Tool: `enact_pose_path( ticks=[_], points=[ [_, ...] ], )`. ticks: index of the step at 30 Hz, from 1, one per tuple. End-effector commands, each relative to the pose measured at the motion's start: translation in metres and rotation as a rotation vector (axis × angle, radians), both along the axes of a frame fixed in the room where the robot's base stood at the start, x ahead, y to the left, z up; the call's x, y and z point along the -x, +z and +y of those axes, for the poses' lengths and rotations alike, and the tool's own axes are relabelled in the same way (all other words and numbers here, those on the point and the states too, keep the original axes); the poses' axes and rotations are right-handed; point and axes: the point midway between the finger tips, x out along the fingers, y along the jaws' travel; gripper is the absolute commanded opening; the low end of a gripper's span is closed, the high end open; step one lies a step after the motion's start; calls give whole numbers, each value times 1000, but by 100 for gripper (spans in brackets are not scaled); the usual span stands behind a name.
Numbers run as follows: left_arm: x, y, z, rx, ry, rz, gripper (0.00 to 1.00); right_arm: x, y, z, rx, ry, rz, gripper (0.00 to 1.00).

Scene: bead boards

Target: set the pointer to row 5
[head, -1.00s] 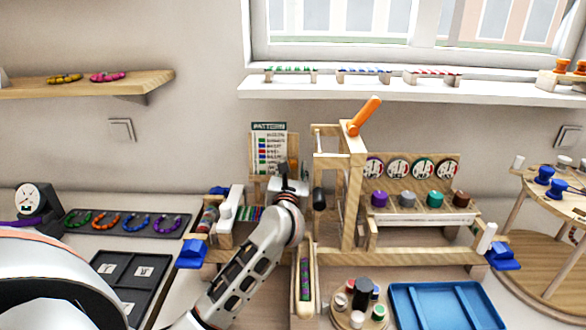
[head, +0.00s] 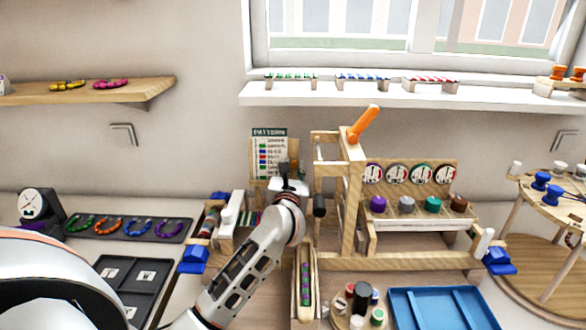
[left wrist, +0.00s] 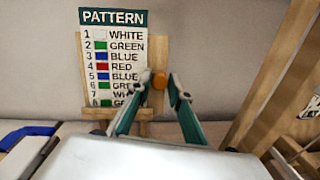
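The pattern card (head: 269,150) stands upright on a wooden easel at the back; in the left wrist view the card (left wrist: 112,58) lists numbered colour rows. An orange pointer knob (left wrist: 159,80) sits just right of the card, about level with row 5 or slightly below it. My left gripper (left wrist: 158,77) is open, with its green-sided fingers pointing at the knob and one fingertip on each side of it. Small gaps seem to show, and I cannot tell whether either finger touches. In the head view my left gripper (head: 289,172) largely covers the knob. My right gripper is not in view.
A wooden frame with an orange lever (head: 363,124) stands close right of my left gripper. A bead loom (head: 228,220) lies left of it. A blue tray (head: 394,298) and a round holder with pots (head: 340,318) are in front. A shelf (head: 420,97) runs above.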

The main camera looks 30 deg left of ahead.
Motion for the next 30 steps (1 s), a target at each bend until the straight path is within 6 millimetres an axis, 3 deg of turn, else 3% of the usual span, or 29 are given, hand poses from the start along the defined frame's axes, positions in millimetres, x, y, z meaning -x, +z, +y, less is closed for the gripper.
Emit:
enact_pose_path(
  ticks=[14, 30],
  points=[
    [5, -1, -3, 0, -1, 1, 33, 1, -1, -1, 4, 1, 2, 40],
    [90, -1, -47, 1, -1, 1, 33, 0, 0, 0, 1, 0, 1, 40]
  ],
)
